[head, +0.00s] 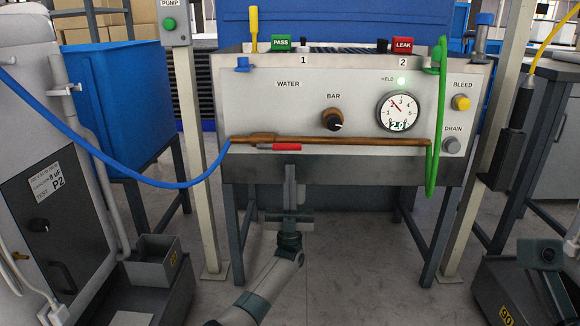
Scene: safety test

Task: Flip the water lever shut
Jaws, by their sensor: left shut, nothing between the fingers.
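The water lever (287,147) is a short red-handled lever on the front of the test bench. It lies level, along a brown copper-coloured pipe (350,139), with its red end to the right. A blue hose (195,184) meets the pipe's left end. My left gripper (290,170) points up just below the lever, its fingers closed and empty. From this view I cannot tell whether it touches the lever or how far in front it is. My right gripper is out of view.
A grey cabinet (50,190) stands left.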

